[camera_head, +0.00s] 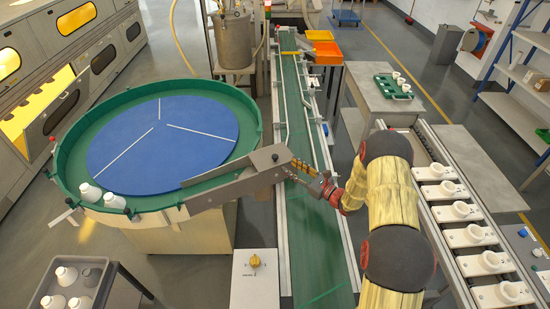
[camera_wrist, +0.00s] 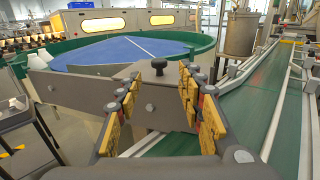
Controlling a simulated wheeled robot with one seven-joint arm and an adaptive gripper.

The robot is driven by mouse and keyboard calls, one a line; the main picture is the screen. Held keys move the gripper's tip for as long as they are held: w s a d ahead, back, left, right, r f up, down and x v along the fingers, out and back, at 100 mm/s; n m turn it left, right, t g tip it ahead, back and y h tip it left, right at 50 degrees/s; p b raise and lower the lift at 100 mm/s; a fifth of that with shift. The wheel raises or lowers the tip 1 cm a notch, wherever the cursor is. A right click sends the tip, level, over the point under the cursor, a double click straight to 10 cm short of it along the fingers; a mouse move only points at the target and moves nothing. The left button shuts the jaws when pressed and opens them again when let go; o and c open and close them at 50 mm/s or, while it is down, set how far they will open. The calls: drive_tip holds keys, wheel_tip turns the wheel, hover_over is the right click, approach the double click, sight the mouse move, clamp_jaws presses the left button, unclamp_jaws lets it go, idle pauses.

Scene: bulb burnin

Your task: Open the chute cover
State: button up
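The grey metal chute (camera_head: 225,187) runs from the round blue turntable toward the green conveyor. Its cover (camera_head: 266,160) is the raised grey plate at the conveyor end, and it looks closed. A black knob (camera_wrist: 159,65) stands up from it in the wrist view. My gripper (camera_head: 303,168) reaches over the conveyor from the right, close to the chute's end. In the wrist view my gripper (camera_wrist: 160,84) has its yellow-padded fingers apart, with the knob showing between and beyond their tips. Nothing is held. Whether a finger touches the cover is hard to tell.
The blue turntable (camera_head: 160,138) has a green rim and white bottles (camera_head: 103,198) at its left front. The green conveyor (camera_head: 318,250) runs below my arm between metal rails. A control box with a yellow knob (camera_head: 255,262) stands in front. White sockets (camera_head: 467,236) line the right.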

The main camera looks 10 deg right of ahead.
sight(275, 156)
drive_tip(key=b+x, duration=0.1)
drive_tip(key=x, duration=0.8)
drive_tip(key=shift+w+a, duration=0.3)
drive_tip(key=c, duration=0.3)
clamp_jaws()
